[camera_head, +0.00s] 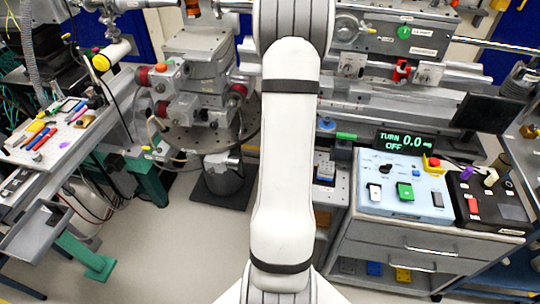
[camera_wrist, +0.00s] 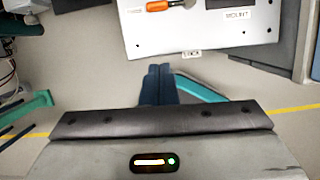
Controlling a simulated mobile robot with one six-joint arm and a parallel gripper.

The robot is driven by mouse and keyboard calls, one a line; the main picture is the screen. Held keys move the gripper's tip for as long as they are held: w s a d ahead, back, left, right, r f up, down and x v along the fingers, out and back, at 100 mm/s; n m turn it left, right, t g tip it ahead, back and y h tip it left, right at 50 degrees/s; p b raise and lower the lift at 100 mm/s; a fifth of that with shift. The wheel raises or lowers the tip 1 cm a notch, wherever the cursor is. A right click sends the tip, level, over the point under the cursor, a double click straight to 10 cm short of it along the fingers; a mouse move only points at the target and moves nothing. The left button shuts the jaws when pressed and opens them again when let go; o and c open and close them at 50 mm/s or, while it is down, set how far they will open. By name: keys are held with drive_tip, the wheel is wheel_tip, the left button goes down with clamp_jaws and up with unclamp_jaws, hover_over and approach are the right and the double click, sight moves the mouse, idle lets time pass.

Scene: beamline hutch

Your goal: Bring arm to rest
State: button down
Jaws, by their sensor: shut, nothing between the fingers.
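In the wrist view my gripper (camera_wrist: 159,68) shows as two dark blue fingers side by side, with no visible gap and nothing held. They point toward the floor and the edge of a white panel (camera_wrist: 160,42) marked MOUNT. An orange-and-black item (camera_wrist: 165,5) lies on that panel. The fingers appear apart from the panel, but their exact distance is unclear. In the head view my white arm stands upright through the middle, and the gripper is not visible there.
In the head view, a tool bench (camera_head: 50,150) stands left. A control box (camera_head: 400,170) and a black box (camera_head: 488,200) sit on a grey cabinet (camera_head: 400,240) at right. Beamline equipment (camera_head: 195,90) fills the back. Open floor (camera_head: 185,250) lies left of my arm.

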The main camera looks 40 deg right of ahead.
drive_tip(key=shift+w, duration=0.1)
drive_tip(key=w+a+r+n+t+y, duration=0.2)
drive_tip(key=w+a+r+n, duration=0.3)
drive_tip(key=a+r+n, duration=0.5)
drive_tip(key=w+a+r+n+t+y, duration=0.1)
drive_tip(key=w+a+r+n+t, duration=0.1)
drive_tip(key=w+a+r+n, duration=0.55)
drive_tip(key=s+a+r+n+g, duration=0.1)
drive_tip(key=s+a+r+n, duration=0.3)
drive_tip(key=n, duration=1.1)
drive_tip(key=s+a+r+n+g, duration=0.1)
drive_tip(key=s+a+r+n, duration=0.4)
drive_tip(key=s+a+n, duration=0.5)
drive_tip(key=s+n, duration=0.2)
drive_tip(key=n, duration=0.3)
drive_tip(key=shift+g, duration=0.3)
drive_tip(key=shift+s, duration=0.1)
